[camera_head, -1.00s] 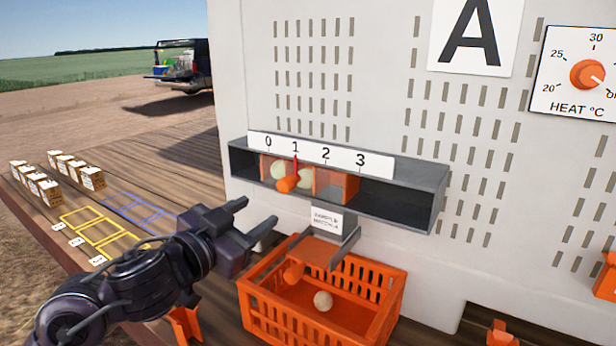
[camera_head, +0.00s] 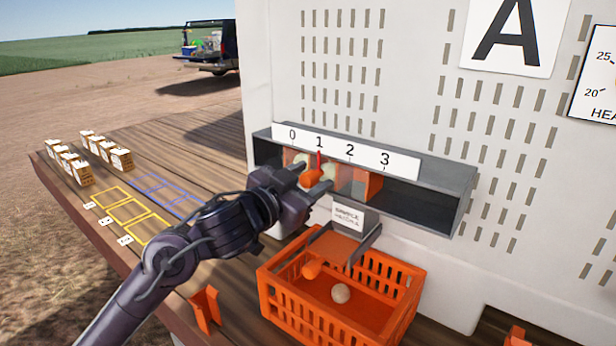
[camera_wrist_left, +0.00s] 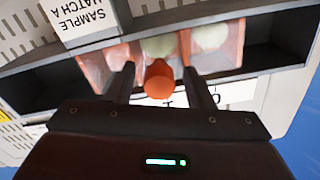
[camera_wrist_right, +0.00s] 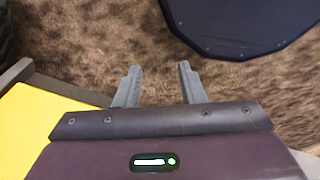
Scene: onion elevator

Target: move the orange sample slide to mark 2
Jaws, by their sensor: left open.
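The orange sample slide (camera_head: 367,185) sits in the grey slot under the number strip (camera_head: 345,152). Its red pointer (camera_head: 318,160) stands at mark 1. It holds pale onions (camera_wrist_left: 210,37) in its compartments. My left gripper (camera_head: 314,176) is open at the front of the slide. In the left wrist view the slide's orange knob (camera_wrist_left: 158,80) lies between the two fingers, with gaps on both sides. Mark 2 (camera_head: 349,150) is just right of the pointer. My right gripper (camera_wrist_right: 160,70) is open and empty over brown ground, seen only in the right wrist view.
An orange crate (camera_head: 283,316) holding an onion (camera_head: 341,293) and an orange item stands below the sample hatch (camera_head: 348,218). Several small boxes (camera_head: 77,171) and yellow and blue outlines are on the wooden table at left. The slot right of the slide is empty.

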